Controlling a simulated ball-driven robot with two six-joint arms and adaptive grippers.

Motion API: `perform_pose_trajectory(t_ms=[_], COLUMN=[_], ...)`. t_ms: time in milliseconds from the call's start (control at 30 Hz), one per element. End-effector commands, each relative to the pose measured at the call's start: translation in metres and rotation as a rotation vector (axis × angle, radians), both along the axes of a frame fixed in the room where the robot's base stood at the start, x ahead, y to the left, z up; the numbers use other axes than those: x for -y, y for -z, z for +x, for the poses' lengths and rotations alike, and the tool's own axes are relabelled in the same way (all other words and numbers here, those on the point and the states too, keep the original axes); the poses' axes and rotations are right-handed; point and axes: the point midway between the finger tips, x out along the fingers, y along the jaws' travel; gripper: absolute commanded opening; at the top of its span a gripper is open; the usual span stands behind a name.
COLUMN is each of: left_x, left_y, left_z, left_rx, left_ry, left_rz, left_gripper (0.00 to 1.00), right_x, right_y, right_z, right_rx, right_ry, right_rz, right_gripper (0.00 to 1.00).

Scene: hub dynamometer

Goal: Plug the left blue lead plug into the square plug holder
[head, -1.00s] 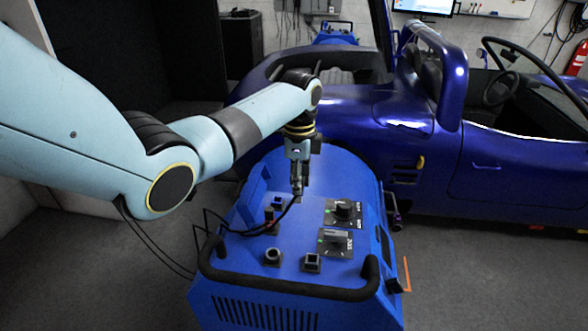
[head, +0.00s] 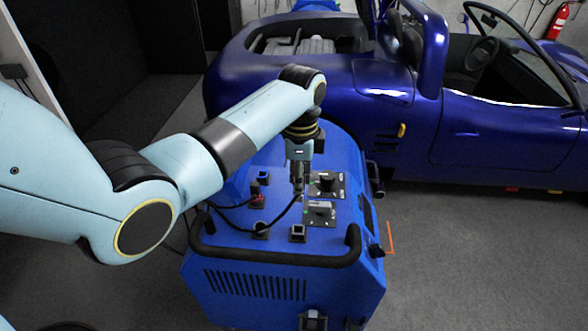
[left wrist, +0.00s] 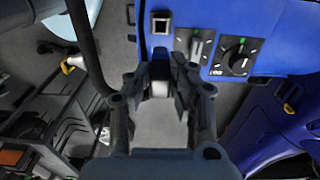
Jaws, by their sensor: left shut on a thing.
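My left gripper (head: 298,188) hangs over the blue console's top panel, behind the square plug holder (head: 297,232) in the head view. A black lead (head: 284,217) curves from the gripper down to the left. The square plug holder is dark with a square opening, stands apart from the gripper and looks empty. It shows beyond the fingertips in the left wrist view (left wrist: 161,23). My left gripper is also there (left wrist: 160,80). My right gripper is not in view.
A round holder (head: 260,230) sits left of the square one. A red plug (head: 257,198) and a blue square piece (head: 263,175) stand farther back left. Knob panels (head: 327,184) (head: 320,212) are close on the right. A black handrail (head: 275,258) edges the console's front.

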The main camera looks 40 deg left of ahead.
Motion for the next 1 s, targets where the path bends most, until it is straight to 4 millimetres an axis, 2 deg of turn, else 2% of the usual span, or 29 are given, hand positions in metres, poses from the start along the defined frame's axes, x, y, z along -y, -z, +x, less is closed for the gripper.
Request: perform_pose_trajectory(t_ms=[100, 1000], left_x=[-0.001, -0.001], left_y=[0.014, 0.093], left_z=[0.0, 0.001], left_rx=[-0.001, 0.001], left_ry=[0.0, 0.001], left_rz=[0.001, 0.001], left_gripper=[0.0, 0.0], right_x=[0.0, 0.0], right_y=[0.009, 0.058], right_z=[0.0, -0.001], right_rx=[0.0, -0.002], right_ry=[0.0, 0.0], right_rz=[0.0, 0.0], right_gripper=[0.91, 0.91])
